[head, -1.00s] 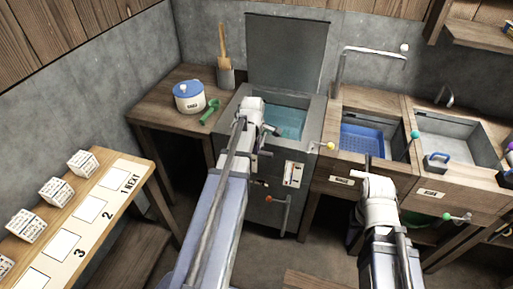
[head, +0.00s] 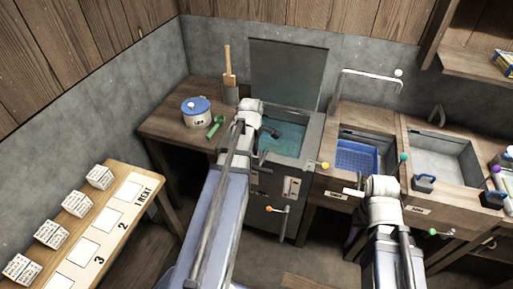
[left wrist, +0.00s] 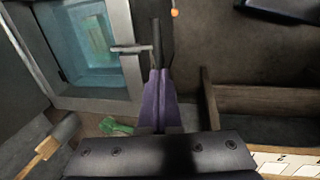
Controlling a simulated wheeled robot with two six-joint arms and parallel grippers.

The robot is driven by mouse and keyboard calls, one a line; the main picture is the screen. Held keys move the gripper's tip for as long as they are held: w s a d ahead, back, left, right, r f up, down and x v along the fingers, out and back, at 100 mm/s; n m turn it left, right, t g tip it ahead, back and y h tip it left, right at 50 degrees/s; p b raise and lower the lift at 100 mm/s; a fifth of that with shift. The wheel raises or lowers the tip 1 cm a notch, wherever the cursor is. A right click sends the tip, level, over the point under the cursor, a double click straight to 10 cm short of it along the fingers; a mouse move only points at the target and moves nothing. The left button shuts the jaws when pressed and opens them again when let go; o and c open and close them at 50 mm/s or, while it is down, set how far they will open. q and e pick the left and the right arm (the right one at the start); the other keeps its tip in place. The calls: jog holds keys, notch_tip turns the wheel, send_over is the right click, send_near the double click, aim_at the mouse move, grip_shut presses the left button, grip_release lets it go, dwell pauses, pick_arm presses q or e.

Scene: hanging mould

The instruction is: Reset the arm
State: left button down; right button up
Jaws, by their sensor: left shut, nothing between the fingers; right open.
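A white tub with a blue lid (head: 197,112) and a green scoop (head: 215,126) sit on the left bench. A numbered shelf (head: 130,205) holds printed blocks (head: 76,203). A blue tray basin (head: 358,156) and a grey basin (head: 436,160) stand right of the vat. The vat's lid (head: 288,72) is raised.

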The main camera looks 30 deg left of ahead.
pick_arm(q)
jog(key=shift+s+r+p, duration=0.15)
jog(key=shift+r+p, duration=0.15)
jog(key=shift+r, duration=0.4)
jog(key=s+d+m+g, duration=0.1)
jog(key=s+d+m, duration=0.3)
jog(key=d+m, duration=0.4)
jog(key=s+d+m, duration=0.4)
jog(key=d+m, duration=0.4)
jog(key=d, duration=0.5)
jog(key=s+d+m+g, duration=0.1)
jog(key=s+d+m, duration=0.4)
jog(key=d+m, duration=0.3)
jog(key=shift+d+f+g+y, duration=0.2)
jog(key=shift+d+g+y, duration=0.1)
jog(key=shift+d, duration=0.85)
jog(key=c, duration=1.6)
grip_release()
jog(key=shift+s, duration=0.1)
